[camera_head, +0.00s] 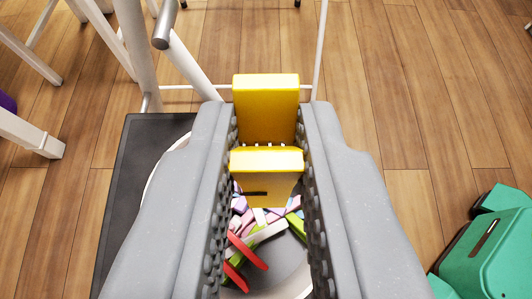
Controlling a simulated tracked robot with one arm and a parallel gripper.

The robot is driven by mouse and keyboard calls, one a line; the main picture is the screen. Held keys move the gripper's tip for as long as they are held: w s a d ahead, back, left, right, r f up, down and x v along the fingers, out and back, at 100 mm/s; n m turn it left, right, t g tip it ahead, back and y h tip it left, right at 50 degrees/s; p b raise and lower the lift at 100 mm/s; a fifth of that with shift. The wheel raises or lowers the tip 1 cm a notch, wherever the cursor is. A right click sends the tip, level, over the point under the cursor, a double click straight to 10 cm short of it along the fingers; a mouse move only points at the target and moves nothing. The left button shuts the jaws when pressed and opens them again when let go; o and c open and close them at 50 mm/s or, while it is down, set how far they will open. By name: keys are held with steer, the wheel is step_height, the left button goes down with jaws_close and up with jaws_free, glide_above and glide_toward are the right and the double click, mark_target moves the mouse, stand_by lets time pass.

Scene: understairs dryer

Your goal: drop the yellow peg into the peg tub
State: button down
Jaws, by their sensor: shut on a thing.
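The yellow peg (266,105) is between the two grey fingers of my gripper (268,140) in the camera_head view. It has two yellow parts, one farther and one nearer, and a dark slot shows on the nearer one. My gripper is shut on it, with a finger against each side. Below the peg, the peg tub shows between the fingers, with a grey inside (285,262) and several pink, purple, green, white and red pegs in it. Most of the tub's rim is hidden behind my fingers; a pale bit of it shows left of them.
A dark flat mat or board (140,165) lies under the tub at left. White metal legs and tubes (185,60) stand behind. White furniture legs (30,133) are at far left. A green object (490,255) is at lower right. Wooden floor (420,100) is clear at right.

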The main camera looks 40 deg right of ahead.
steer(key=shift+f, duration=0.2)
steer(key=c, duration=1.3)
jaws_free()
steer(key=shift+r, duration=0.1)
steer(key=p+v, duration=0.3)
steer(key=v, duration=1)
steer(key=shift+s+a, duration=0.2)
steer(key=shift+a, duration=0.1)
